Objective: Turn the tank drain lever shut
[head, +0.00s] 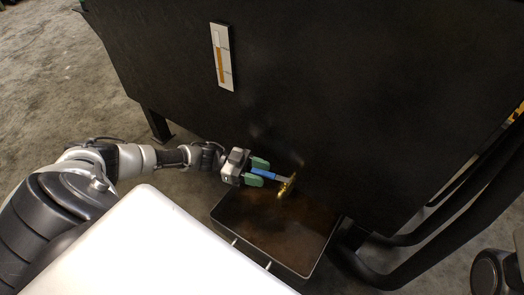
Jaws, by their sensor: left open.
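The drain lever (264,173) has a blue handle and sits on a brass valve (287,186) low on the front of the black tank (330,100). The handle points left from the valve, toward my left gripper. My left gripper (259,171) is open, with one green-padded finger above the blue handle and one below it. The handle lies between the fingers; I cannot tell whether either finger touches it. My right gripper is not in the head view.
A dark drain tray (318,262) stands on the floor under the valve. A sight gauge (221,57) with an orange column is on the tank face. Black pipes (440,235) run at the right. Grey floor (50,80) is clear at the left.

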